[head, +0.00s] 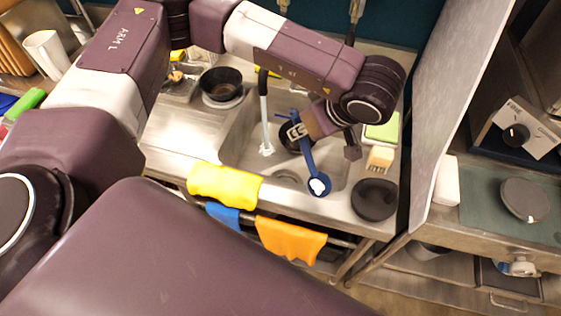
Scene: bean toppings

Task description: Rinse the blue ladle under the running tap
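The blue ladle (312,163) is over the sink (232,150), its bowl (319,185) toward the sink's front edge with a white patch in it. My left gripper (303,137) reaches in from above and appears shut on the ladle's handle; its fingers partly hide the handle. The tap (263,100) stands left of the gripper, and a white stream of water (266,149) falls from it into the basin. The ladle's bowl is apart from the stream, to its right and nearer the front. My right gripper is not in view.
A dark bowl (221,84) stands left of the sink. A brush (380,158), a green-topped sponge (382,131) and a dark round item (374,200) lie right of it. Yellow (225,186), blue (222,214) and orange (290,240) cloths hang in front. A panel (462,95) rises at right.

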